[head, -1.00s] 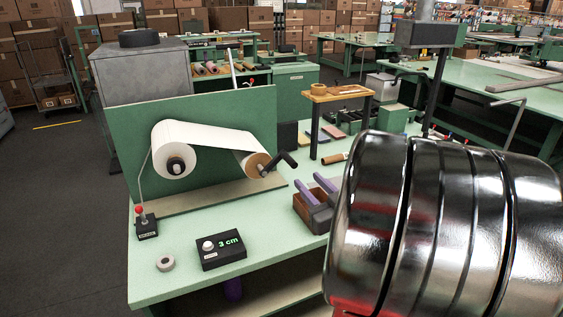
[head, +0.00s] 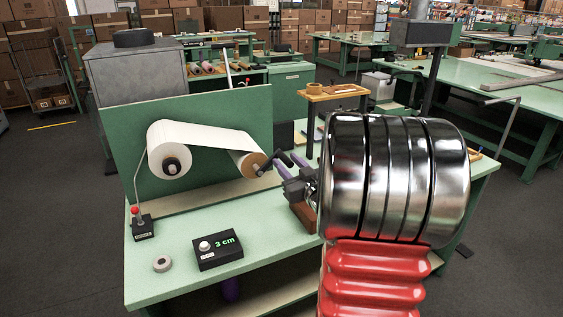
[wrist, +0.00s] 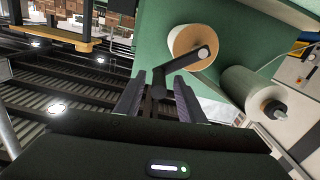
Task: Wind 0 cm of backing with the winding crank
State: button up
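The winding crank (head: 262,168) is black and sits on the front of the right-hand roll (head: 250,160). In the wrist view the crank (wrist: 182,63) runs down-left from the roll's hub, and its handle points towards me. My gripper (wrist: 159,78) is open, with a purple-grey finger on either side of the handle; I cannot tell whether they touch it. In the head view my gripper (head: 280,158) is beside the crank. White backing (head: 205,138) spans from the left roll (head: 170,160) to the right one. The counter box (head: 217,252) reads 3 cm.
A green upright panel (head: 225,112) stands behind the rolls. A red-knobbed lever (head: 140,224) and a grey ring (head: 162,264) are on the bench (head: 175,285). A small wooden stand (head: 333,92) is behind my arm. The bench's front is mostly clear.

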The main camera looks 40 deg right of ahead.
jog(key=shift+x, duration=1.15)
jog(key=shift+c, duration=0.5)
grip_shut()
